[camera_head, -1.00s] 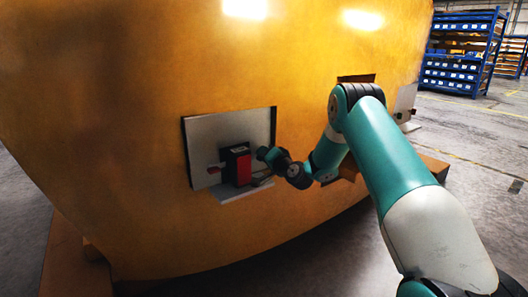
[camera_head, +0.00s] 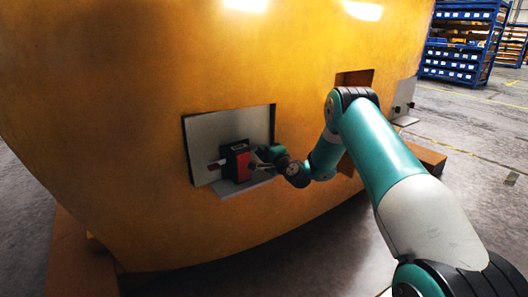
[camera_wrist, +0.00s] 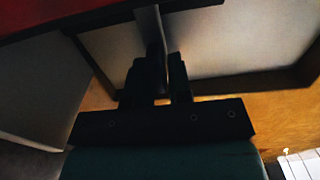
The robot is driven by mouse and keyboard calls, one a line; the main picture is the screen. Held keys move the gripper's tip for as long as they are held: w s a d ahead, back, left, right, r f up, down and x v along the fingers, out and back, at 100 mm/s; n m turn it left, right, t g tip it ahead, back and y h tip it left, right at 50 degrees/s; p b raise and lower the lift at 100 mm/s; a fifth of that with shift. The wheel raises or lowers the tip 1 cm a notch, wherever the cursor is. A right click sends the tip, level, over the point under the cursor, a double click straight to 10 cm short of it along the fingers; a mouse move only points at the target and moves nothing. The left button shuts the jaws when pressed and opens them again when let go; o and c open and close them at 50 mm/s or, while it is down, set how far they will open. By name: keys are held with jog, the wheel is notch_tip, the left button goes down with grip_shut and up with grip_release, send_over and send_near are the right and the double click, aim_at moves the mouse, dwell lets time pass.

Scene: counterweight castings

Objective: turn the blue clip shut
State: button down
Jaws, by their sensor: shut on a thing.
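A dark box with a red face (camera_head: 243,164) is fixed in front of a pale metal plate (camera_head: 215,130) in a recess of the yellow casting. My gripper (camera_head: 258,164) is at the right side of this box. In the wrist view, the fingers of my gripper (camera_wrist: 160,82) are shut on a thin grey strip (camera_wrist: 149,25) that runs up toward the dark underside of the box. No blue shows on the strip, so I cannot tell if it is the blue clip. Its gripped end is hidden between the fingers.
The curved yellow casting (camera_head: 110,120) fills most of the view, close behind my gripper. A small shelf (camera_head: 245,186) juts out below the box. A second recess (camera_head: 355,78) lies to the right. Blue racks (camera_head: 460,45) stand far off at the right, across open floor.

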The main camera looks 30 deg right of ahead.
dwell(0.4)
jog(key=c, duration=1.2)
grip_release()
jog(key=shift+o, duration=0.2)
jog(key=shift+s, duration=0.1)
jog(key=s+b, duration=1.4)
jog(key=s, duration=0.3)
jog(key=shift+d, duration=0.35)
jog(key=shift+s, duration=0.1)
